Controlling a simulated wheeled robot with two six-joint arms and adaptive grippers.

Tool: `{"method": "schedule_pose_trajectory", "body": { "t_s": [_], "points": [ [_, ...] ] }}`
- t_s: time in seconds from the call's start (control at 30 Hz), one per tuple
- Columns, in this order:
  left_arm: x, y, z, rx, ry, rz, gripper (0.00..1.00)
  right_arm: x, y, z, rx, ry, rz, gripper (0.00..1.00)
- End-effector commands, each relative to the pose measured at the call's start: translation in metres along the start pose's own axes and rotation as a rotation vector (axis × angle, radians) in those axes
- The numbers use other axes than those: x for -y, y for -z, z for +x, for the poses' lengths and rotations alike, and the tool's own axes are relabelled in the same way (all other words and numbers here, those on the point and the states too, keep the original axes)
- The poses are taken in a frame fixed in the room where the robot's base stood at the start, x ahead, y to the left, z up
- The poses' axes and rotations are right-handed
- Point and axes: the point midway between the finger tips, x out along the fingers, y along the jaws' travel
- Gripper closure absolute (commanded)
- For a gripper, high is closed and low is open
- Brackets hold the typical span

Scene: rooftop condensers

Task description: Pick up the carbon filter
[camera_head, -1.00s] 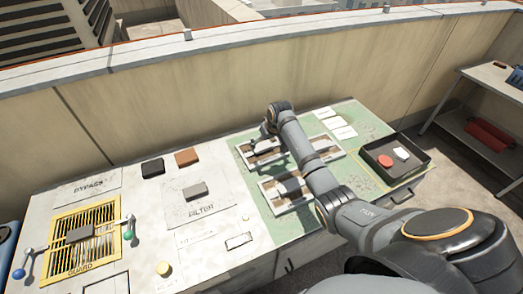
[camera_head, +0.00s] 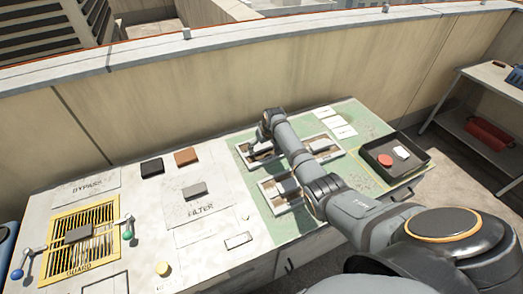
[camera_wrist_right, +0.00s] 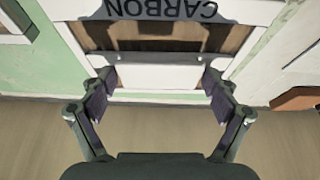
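A light grey block, taken as the carbon filter (camera_wrist_right: 160,74), sits in a white-framed tray with a brown inside. The upside-down word CARBON shows on the label at the top of the right wrist view. My right gripper (camera_wrist_right: 160,98) is open, with one dark finger pad at each side of the block; I cannot tell whether they touch it. In the head view my right gripper (camera_head: 260,147) is low over the back left tray (camera_head: 246,159) on the green mat, and my wrist partly covers it. My left gripper is not in view.
A dark bin (camera_head: 421,166) holds a red and a white piece. Black and brown blocks (camera_head: 186,156) lie to the left. A wall runs behind the bench.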

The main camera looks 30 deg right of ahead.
Motion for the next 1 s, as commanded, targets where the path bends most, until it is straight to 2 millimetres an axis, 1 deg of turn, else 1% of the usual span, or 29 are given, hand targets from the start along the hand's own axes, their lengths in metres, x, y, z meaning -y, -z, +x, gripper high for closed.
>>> {"method": "schedule_pose_trajectory", "body": {
  "t_s": [0.03,0.2,0.27,0.5,0.63,0.67,0.77,0.87,1.0],
  "points": [
    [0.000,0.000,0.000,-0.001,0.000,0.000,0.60,0.000,0.000,0.000,0.000,0.000,0.000,0.26],
    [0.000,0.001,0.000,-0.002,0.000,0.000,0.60,0.000,0.000,0.000,0.000,0.000,0.000,0.49],
    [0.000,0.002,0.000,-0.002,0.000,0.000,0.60,0.000,0.000,0.000,0.000,0.000,0.000,0.57],
    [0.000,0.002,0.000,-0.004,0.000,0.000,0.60,0.000,0.001,-0.001,-0.001,0.000,0.000,0.57],
    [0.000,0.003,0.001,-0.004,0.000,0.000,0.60,0.000,0.005,-0.009,-0.004,0.000,0.000,0.57],
    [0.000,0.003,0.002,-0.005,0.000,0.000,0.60,0.000,0.007,-0.013,-0.004,0.000,0.000,0.57],
    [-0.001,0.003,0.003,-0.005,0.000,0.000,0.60,0.001,0.014,-0.033,-0.006,0.000,0.000,0.57],
    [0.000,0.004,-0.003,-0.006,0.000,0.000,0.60,0.013,0.007,-0.059,-0.005,0.001,-0.002,0.57],
    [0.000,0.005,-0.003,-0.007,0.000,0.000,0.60,0.032,-0.001,-0.100,-0.006,0.001,-0.002,0.57]
  ]
}}
